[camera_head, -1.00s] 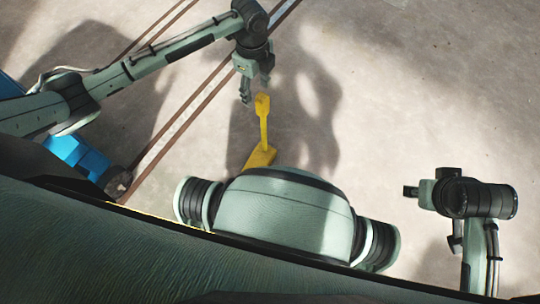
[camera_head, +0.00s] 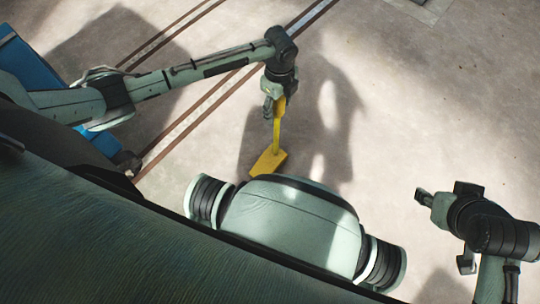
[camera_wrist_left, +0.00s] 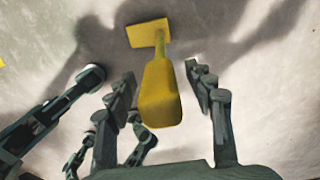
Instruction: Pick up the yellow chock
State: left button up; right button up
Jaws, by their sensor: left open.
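The yellow chock has a wide foot on the floor and a handle rising to a thicker grip. In the head view the yellow chock (camera_head: 268,162) stands in front of my base, its upper end close to my left gripper (camera_head: 274,108). In the left wrist view the chock's thick handle end (camera_wrist_left: 161,95) lies between the two spread fingers of my left gripper (camera_wrist_left: 165,100), with a gap visible on each side. Its foot (camera_wrist_left: 147,34) is farther off on the floor. My right gripper (camera_head: 424,197) is at the right, far from the chock; its finger opening is unclear.
A blue object (camera_head: 40,72) is at the left edge behind my left arm. Dark red lines (camera_head: 190,120) run across the concrete floor. The floor (camera_head: 410,90) at the upper right is clear.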

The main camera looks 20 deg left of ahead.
pick_arm(q)
grip_shut()
dwell(0.4)
jog(key=shift+r, duration=0.1)
